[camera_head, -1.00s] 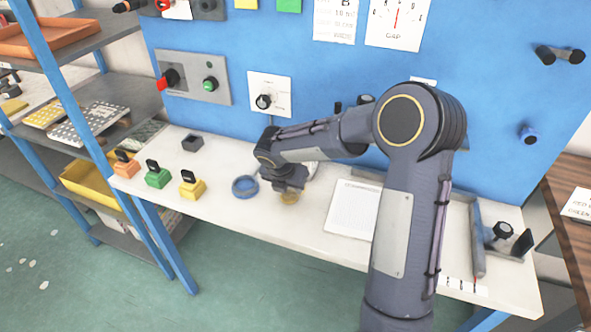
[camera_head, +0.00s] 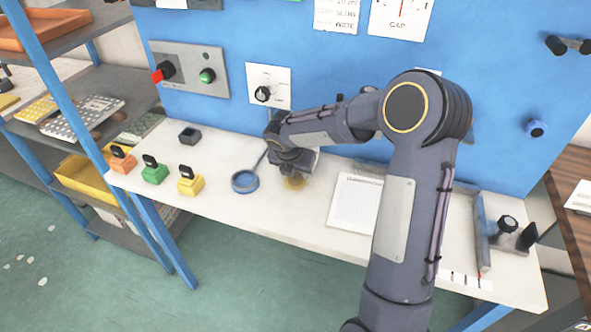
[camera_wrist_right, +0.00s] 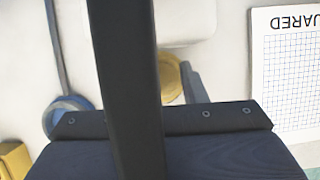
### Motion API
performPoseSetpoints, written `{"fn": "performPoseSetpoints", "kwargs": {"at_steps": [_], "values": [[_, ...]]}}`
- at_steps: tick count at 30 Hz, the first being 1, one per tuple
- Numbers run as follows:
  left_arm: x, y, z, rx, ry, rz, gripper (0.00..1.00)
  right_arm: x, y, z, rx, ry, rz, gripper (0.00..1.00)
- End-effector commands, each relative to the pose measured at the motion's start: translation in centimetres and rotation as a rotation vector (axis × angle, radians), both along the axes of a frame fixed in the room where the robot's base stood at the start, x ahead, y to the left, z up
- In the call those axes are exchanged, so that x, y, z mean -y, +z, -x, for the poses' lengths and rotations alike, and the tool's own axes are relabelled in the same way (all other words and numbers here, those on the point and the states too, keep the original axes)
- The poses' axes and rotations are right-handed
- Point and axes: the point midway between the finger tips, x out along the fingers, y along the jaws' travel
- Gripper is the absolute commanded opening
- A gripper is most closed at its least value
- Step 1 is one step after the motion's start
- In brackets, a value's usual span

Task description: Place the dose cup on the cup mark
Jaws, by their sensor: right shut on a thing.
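My right gripper (camera_head: 291,168) is low over the white bench and shut on a small brass-yellow round thing (camera_head: 294,183), which I take for the dose cup. It pokes out below the fingers and is blurred. In the right wrist view the yellow cup (camera_wrist_right: 171,78) is partly hidden behind a dark bar of my gripper (camera_wrist_right: 126,80). I cannot tell whether it touches the bench. I cannot make out a cup mark; my arm covers part of the bench. My left gripper is not in view.
A blue round dish (camera_head: 245,189) with a thin grey rod lies left of the gripper. Yellow (camera_head: 190,185), green (camera_head: 154,174) and orange (camera_head: 122,163) blocks stand farther left. A printed sheet (camera_head: 355,205) lies to the right. A blue panel (camera_head: 350,85) rises behind the bench.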

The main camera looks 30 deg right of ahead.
Motion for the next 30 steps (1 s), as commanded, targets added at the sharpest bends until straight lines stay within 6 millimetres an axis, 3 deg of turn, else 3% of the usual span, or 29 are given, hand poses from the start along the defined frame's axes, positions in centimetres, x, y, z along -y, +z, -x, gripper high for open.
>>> {"fn": "performPoseSetpoints", "kwargs": {"at_steps": [1,5,17,30], "values": [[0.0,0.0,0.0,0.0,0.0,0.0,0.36,0.0,-0.1,0.0,0.0,0.001,0.0,0.43],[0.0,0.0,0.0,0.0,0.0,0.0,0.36,0.0,-0.1,0.0,0.0,0.001,0.0,0.6],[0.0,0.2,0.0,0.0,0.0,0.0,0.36,-0.2,0.8,0.1,0.001,0.0,0.001,0.6],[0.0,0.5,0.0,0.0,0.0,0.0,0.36,-2.7,8.9,2.2,0.004,0.002,0.0,0.6]]}}
